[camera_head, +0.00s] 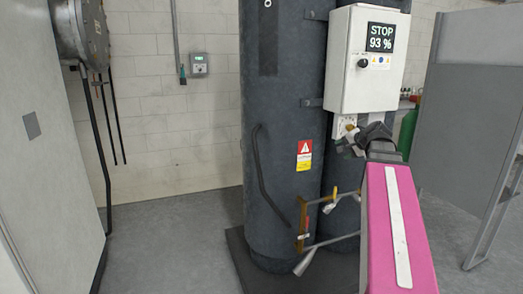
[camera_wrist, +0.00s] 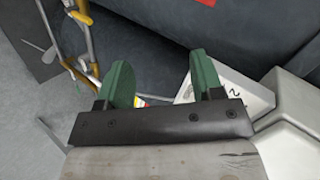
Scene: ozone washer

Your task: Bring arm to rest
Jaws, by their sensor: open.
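My arm (camera_head: 398,225), pink with a white strip, reaches up from the lower right in the head view. Its dark wrist end is just below the white control box (camera_head: 365,70), in front of the dark tank. My gripper (camera_wrist: 158,70) is open in the wrist view. Its two green fingers stand well apart with nothing held between them. A white boxy part with dark markings shows behind the right finger. The head view hides most of the gripper, and I cannot tell whether it touches anything.
The dark tank (camera_head: 280,120) carries a warning label, and the box display reads STOP 93 %. Yellow-handled pipework (camera_head: 303,225) sits low on the tank. A grey panel (camera_head: 465,115) stands at right, a pale cabinet (camera_head: 40,150) at left. Floor (camera_head: 170,245) between cabinet and tank is clear.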

